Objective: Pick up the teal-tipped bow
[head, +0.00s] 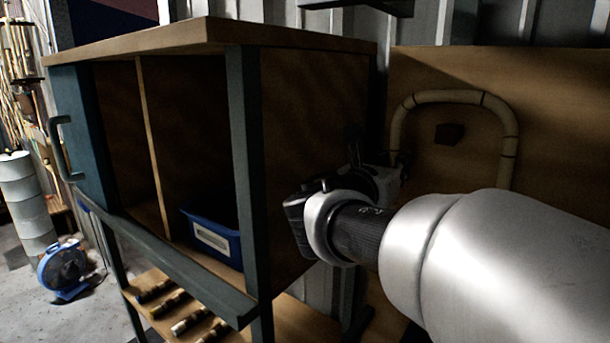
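A bent tan rattan bow (455,97) with dark bands is against the upright wooden board at the right, arched at the top with its legs pointing down. No teal tip shows; the lower left leg is hidden behind my gripper and arm. My gripper (378,158) is at the middle of the view, beside the cabinet's right side and close to the bow's left leg. Its dark fingers look spread apart with nothing seen between them. I cannot tell whether a finger touches the bow.
A wooden cabinet (315,120) with teal-grey posts stands close left of my gripper. A blue bin (212,238) sits inside it. Several rods (180,305) lie on the lower shelf. A dark block (450,133) is on the board inside the arch. A blue reel (65,268) stands on the floor.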

